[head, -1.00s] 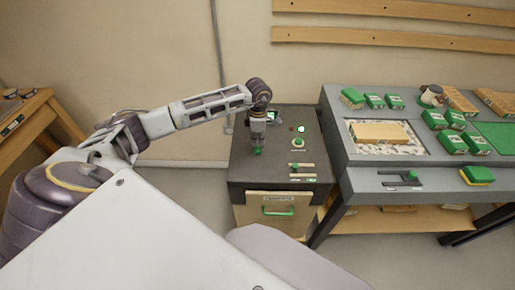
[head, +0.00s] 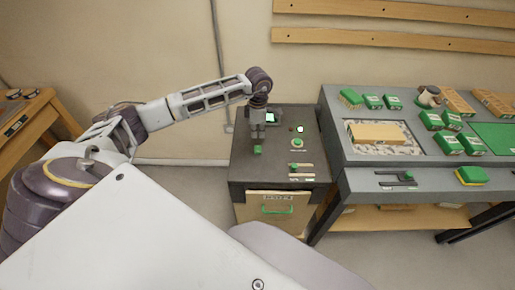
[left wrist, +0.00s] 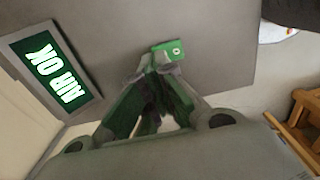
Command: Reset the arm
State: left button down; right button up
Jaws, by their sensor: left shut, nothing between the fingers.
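My left gripper (head: 257,142) hangs pointing down over the left part of the dark cabinet top (head: 243,171). In the left wrist view the left gripper (left wrist: 160,68) has its fingertips together, with nothing seen between them. A small green block-like part (left wrist: 170,50) shows just beyond the fingertips; I cannot tell whether they touch it. In the head view this green part (head: 257,150) is right below the gripper. My right gripper is not in view.
A lit "AIR OK" display (left wrist: 54,68) stands close beside the gripper. A grey workbench (head: 350,183) with several green boxes stands to the right.

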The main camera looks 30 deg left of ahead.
pick_arm(q)
jog(key=shift+r, duration=0.35)
dwell(0.4)
